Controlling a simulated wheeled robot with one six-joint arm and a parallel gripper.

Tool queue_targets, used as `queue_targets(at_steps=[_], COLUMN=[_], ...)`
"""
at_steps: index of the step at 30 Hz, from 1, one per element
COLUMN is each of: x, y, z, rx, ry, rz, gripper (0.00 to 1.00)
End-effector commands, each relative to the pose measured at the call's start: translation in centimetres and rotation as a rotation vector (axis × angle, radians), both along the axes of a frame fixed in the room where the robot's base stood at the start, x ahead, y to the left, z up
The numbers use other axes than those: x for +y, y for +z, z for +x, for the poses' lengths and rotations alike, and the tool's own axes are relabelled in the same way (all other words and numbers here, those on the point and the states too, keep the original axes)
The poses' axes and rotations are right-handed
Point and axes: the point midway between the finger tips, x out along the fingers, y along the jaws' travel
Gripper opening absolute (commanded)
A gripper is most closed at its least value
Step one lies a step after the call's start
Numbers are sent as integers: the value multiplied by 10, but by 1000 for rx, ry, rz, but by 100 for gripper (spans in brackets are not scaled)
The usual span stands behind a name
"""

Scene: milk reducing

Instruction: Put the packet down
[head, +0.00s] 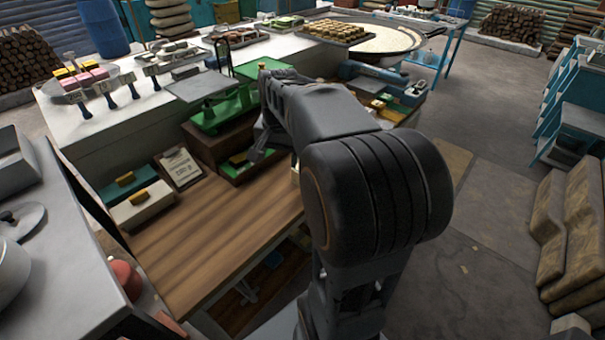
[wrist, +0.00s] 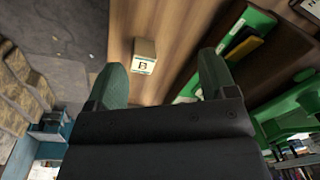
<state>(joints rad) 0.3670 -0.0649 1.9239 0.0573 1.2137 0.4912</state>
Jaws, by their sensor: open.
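The packet (wrist: 144,56) is a small tan box with a white label marked with a dark letter. In the wrist view it stands on the brown wooden table top (wrist: 166,18), beyond my fingertips. My gripper (wrist: 163,68) is open, its two green-grey fingers wide apart, with the packet seen between them nearer the left finger. I see no finger touching it. In the head view my gripper (head: 264,148) is over the back of the wooden table (head: 215,230), and my arm hides most of the area around the packet.
A green-lined tray (wrist: 233,53) with a dark and a yellow item lies to the right in the wrist view. A green scale (head: 222,108), a clipboard (head: 180,167) and boxes with yellow blocks (head: 142,205) line the table's back and left. The table's front is clear.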

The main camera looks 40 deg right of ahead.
Motion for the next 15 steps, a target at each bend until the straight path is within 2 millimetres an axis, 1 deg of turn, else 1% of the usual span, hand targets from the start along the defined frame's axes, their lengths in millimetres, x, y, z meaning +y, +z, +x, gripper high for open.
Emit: queue_targets(at_steps=[1, 3, 7, 10, 12, 15], x=[-23, -49, -84, -99, -103, -103], y=[-2, -2, -6, -11, -20, -37], z=[8, 16, 23, 25, 26, 25], rx=[30, 62, 108, 131, 140, 146], ry=[-102, -229, -402, -476, -502, -516], rz=[21, 48, 85, 101, 107, 110], gripper=[78, 78, 78, 78, 78, 78])
